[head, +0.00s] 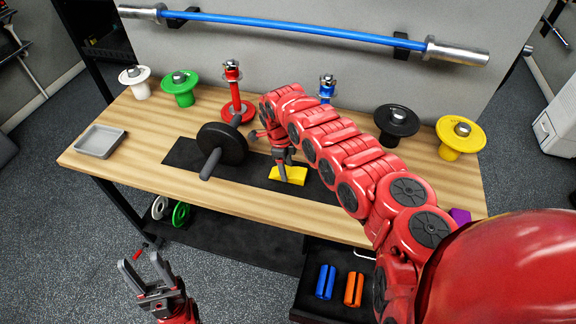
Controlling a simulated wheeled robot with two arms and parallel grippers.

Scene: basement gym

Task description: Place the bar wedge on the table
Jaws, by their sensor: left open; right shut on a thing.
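The yellow bar wedge (290,176) is at the black mat (310,190) on the wooden table (140,160), just right of a dumbbell-like bar with a black plate (226,141). My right gripper (281,163) points down and is shut on the wedge, covering part of its top. I cannot tell whether the wedge touches the mat or hangs slightly above it. My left gripper (146,266) is open and empty, low in front of the table's left part.
A grey tray (99,141) sits at the table's left end. White, green, black and yellow weight stands line the back, with a red post (235,92) and blue post (326,88). Blue and orange cylinders (340,286) lie below. My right arm hides the table's right-middle.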

